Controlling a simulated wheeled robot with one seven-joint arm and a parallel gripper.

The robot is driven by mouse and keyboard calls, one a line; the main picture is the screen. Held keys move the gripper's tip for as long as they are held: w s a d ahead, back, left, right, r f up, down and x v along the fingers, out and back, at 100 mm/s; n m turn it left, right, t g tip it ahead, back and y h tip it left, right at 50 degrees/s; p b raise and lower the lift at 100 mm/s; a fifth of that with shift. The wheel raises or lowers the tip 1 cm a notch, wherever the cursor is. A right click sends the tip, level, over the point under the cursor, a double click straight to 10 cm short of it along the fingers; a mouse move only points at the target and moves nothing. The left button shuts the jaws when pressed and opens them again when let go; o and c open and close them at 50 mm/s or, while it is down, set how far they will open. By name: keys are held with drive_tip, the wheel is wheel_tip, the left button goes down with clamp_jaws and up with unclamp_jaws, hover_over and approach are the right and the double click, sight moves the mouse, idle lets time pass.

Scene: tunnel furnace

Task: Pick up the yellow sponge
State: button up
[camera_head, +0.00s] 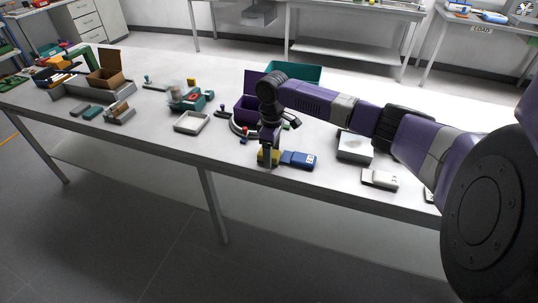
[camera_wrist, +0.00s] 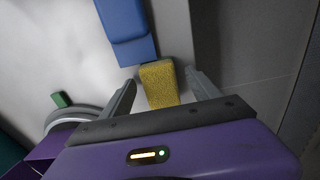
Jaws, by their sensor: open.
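The yellow sponge (camera_wrist: 159,86) lies on the white table, between the two grey fingers of my gripper (camera_wrist: 162,92) in the wrist view. The fingers are open, with a gap on each side of the sponge. In the head view my gripper (camera_head: 268,163) points down near the table's front edge. It partly hides the sponge (camera_head: 262,157), of which a yellow part shows. A blue object (camera_wrist: 126,27) lies right beside the sponge, close to or touching its end. It also shows in the head view (camera_head: 298,159).
The table's front edge runs close by the sponge. A purple box (camera_head: 246,106) stands behind my gripper. A shallow white tray (camera_head: 192,122) is to the left, a grey box (camera_head: 354,147) to the right. A green piece (camera_wrist: 61,99) lies by a grey ring-shaped part.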

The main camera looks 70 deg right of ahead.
drive_tip(key=shift+f, duration=0.2)
drive_tip(key=c, duration=1.4)
drive_tip(key=shift+r, duration=0.1)
wheel_tip(320, 180, up, 20)
drive_tip(key=b, duration=0.2)
